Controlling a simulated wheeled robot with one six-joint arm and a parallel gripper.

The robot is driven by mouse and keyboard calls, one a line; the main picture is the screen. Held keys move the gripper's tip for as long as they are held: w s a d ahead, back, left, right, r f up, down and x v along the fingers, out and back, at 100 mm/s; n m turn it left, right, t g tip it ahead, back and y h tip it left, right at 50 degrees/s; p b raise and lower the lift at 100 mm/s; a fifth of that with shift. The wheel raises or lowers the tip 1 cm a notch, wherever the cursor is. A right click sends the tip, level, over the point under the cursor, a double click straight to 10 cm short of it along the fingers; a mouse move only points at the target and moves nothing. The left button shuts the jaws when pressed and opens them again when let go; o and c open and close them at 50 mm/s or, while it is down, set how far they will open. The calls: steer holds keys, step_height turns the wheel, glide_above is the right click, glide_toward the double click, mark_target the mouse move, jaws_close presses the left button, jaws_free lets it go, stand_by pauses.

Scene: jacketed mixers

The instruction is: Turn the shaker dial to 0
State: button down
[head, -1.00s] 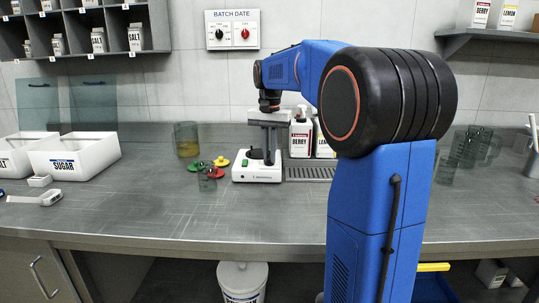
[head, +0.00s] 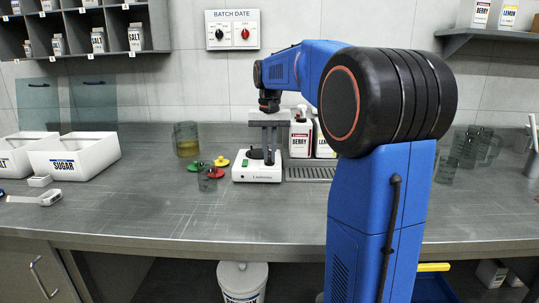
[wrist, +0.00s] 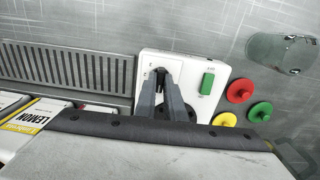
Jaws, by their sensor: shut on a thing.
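The shaker (head: 257,174) is a small white box with a green switch, standing on the steel counter. In the wrist view its white top (wrist: 207,62) shows the green switch (wrist: 207,83) and a dark round part partly hidden behind my fingers. My gripper (head: 270,158) points down onto the shaker. In the wrist view my gripper (wrist: 160,78) is shut on the small dark dial (wrist: 160,73), which sits between its fingertips. Small marks lie around the dial, but they are too small to read, so its setting cannot be told.
Red (wrist: 239,91), yellow (wrist: 260,112) and green discs lie beside the shaker, near a clear beaker (wrist: 282,52). A drain grille (wrist: 70,70) and labelled bottles (head: 301,137) stand on the other side. A jug (head: 186,139) stands behind.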

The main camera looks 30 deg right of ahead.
mark_target(270, 157)
steer(key=c, duration=1.8)
jaws_free()
steer(key=shift+c, duration=0.2)
step_height(270, 157, up, 17)
steer(key=shift+r, duration=0.2)
